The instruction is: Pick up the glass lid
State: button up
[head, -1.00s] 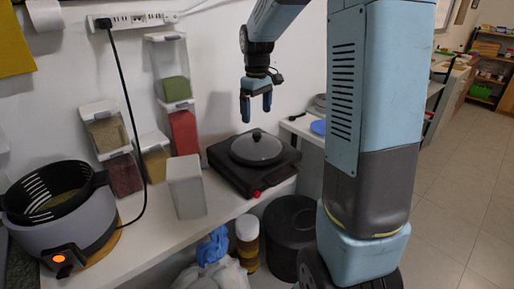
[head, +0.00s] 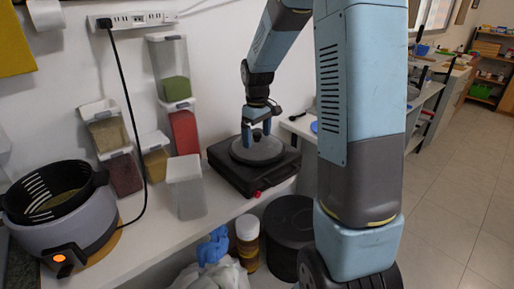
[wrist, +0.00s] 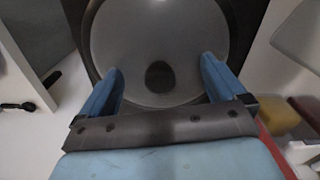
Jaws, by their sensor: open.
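The glass lid (head: 257,151) is round and grey with a dark knob (wrist: 159,75) at its centre. It lies on a black hot plate (head: 228,172) on the white counter. The lid also fills the upper middle of the wrist view (wrist: 155,35). My gripper (head: 257,132) points down just above the lid, around the height of its knob. In the wrist view my gripper (wrist: 160,80) has its two blue fingers apart, one on each side of the knob. The fingers are open and hold nothing. Whether the fingertips touch the lid cannot be told.
A white container (head: 186,186) stands left of the hot plate. Spice dispensers (head: 174,90) stand along the wall, and a fryer-like pot (head: 62,215) is at far left. A black cord (head: 128,100) hangs from the power strip (head: 134,20). A dark bin (head: 289,234) stands below the counter.

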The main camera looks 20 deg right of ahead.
jog(key=shift+s+f, duration=0.15)
grip_shut()
dwell(0.7)
